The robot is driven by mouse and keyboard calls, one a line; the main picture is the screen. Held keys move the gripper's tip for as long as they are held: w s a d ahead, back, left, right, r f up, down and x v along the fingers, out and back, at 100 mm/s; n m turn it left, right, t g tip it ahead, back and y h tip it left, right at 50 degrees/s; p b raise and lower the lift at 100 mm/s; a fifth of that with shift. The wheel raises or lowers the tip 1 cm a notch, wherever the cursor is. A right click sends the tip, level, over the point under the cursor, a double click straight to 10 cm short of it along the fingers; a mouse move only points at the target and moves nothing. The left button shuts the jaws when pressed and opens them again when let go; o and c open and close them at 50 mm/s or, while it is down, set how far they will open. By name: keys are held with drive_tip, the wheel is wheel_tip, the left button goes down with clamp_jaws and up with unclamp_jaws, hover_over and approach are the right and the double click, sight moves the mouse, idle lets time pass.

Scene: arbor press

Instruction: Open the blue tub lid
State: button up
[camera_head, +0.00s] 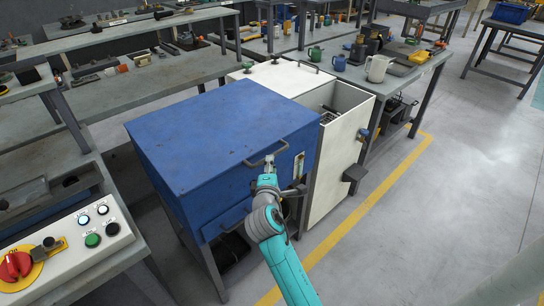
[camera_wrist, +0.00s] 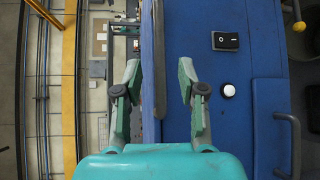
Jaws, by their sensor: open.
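The blue tub (camera_head: 170,190) stands left of centre in the head view, with its flat blue lid (camera_head: 220,115) down on top. A dark bar handle (camera_head: 250,161) sits on the lid's front edge. My gripper (camera_head: 268,160) is at the right part of this handle. In the wrist view my gripper (camera_wrist: 158,72) is open, with one finger on each side of the dark handle bar (camera_wrist: 159,50). The fingers look apart from the bar; exact depth is hard to tell. The tub's inside is hidden.
The tub front carries a black switch (camera_wrist: 226,41), a white button (camera_wrist: 228,90) and a lower handle (camera_wrist: 290,145). A white cabinet (camera_head: 345,140) adjoins at right; a control panel (camera_head: 75,245) is at lower left. Open floor (camera_head: 440,220) lies to the right.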

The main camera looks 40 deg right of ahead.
drive_tip(key=x, duration=0.6)
drive_tip(key=shift+w+d, duration=0.15)
drive_tip(key=shift+w, duration=0.05)
clamp_jaws()
